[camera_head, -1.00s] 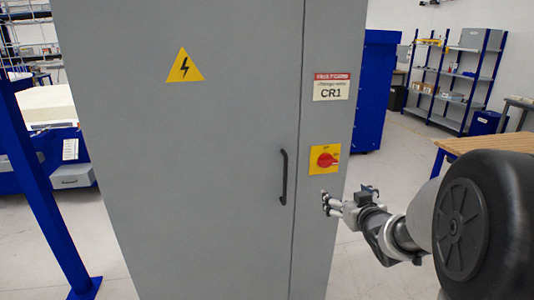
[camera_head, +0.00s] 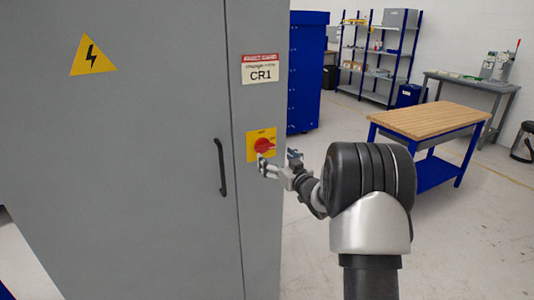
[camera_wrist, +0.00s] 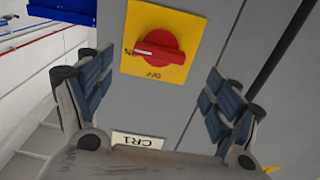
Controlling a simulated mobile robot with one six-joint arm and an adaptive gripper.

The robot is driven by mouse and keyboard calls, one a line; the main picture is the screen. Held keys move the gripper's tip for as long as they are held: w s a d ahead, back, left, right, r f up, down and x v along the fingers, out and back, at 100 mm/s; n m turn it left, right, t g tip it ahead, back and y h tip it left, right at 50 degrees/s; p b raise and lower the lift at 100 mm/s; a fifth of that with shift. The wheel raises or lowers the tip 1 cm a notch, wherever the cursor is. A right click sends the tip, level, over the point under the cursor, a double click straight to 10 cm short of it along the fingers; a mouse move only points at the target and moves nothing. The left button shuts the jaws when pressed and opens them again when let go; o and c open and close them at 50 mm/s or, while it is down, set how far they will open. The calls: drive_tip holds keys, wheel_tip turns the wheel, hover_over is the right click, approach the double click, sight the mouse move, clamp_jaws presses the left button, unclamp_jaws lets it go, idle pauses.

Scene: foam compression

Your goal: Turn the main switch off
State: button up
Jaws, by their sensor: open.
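The main switch (camera_head: 264,146) is a red rotary knob on a yellow plate (camera_head: 252,154), on the front of the grey cabinet under the CR1 label (camera_head: 261,69). In the wrist view the red knob (camera_wrist: 160,51) sits upper middle on its yellow plate (camera_wrist: 182,23), appearing upside down. The knob's handle points toward a marking at the plate's left that seems to read ON; OFF shows below it in that view. My gripper (camera_head: 265,164) is open, just in front of the switch and slightly low. In the wrist view its two fingers (camera_wrist: 158,98) stand apart, with the knob between and beyond them.
The grey cabinet (camera_head: 150,180) fills the left, with a black door handle (camera_head: 221,168) left of the switch. A blue cabinet (camera_head: 306,80) stands behind. A wooden-topped table (camera_head: 430,119) and shelves (camera_head: 378,60) are at the right. The floor between is clear.

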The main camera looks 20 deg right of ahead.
sight(266, 149)
drive_tip(key=w+b, duration=0.1)
drive_tip(key=w, duration=0.6)
drive_tip(key=shift+a, duration=0.15)
drive_tip(key=shift+c, duration=0.3)
drive_tip(key=c, duration=1)
